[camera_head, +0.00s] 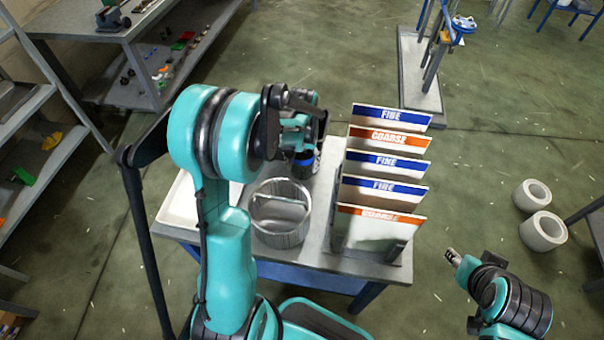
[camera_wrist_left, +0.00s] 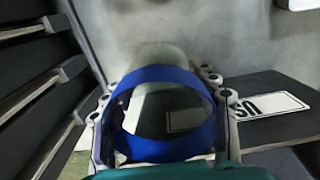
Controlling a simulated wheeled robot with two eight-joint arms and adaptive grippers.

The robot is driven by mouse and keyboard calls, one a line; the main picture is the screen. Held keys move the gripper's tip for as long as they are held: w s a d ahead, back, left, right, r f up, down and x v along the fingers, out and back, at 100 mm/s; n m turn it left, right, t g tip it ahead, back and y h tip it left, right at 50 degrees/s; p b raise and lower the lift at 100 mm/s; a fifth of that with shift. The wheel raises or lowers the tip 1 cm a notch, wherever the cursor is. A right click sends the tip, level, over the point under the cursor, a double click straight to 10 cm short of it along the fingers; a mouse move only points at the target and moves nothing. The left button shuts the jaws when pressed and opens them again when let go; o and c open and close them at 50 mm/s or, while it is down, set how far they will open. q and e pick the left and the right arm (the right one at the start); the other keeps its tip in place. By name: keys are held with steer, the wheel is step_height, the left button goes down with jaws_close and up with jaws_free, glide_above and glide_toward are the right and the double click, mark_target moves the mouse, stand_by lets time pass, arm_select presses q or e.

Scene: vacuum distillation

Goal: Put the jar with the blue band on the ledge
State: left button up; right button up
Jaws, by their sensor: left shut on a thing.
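The jar with the blue band (camera_wrist_left: 150,150) fills the middle of the left wrist view. It is clear, with a wide blue ring, and I look into it nearly along its axis. My left gripper (camera_wrist_left: 163,125) is shut on it, with a finger on each side. In the head view the jar (camera_head: 306,161) is mostly hidden under my left gripper (camera_head: 300,145), at the far side of the table. My right gripper (camera_head: 453,257) is off to the right of the table, apart from everything; its opening is too small to judge. I cannot tell which surface is the ledge.
A rack of upright panels marked FINE and COARSE (camera_head: 384,162) stands close right of the jar. A round metal basket (camera_head: 281,225) is nearer on the table (camera_head: 325,262), with a pale tray (camera_head: 178,212) to its left. A labelled plate (camera_wrist_left: 272,104) lies right of the jar.

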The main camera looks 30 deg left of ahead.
mark_target(302, 171)
arm_select(q)
steer(key=shift+f+b, duration=0.75)
steer(key=shift+f, duration=1.5)
steer(key=o, duration=1)
steer(key=shift+f, duration=0.15)
steer(key=shift+o, duration=1.3)
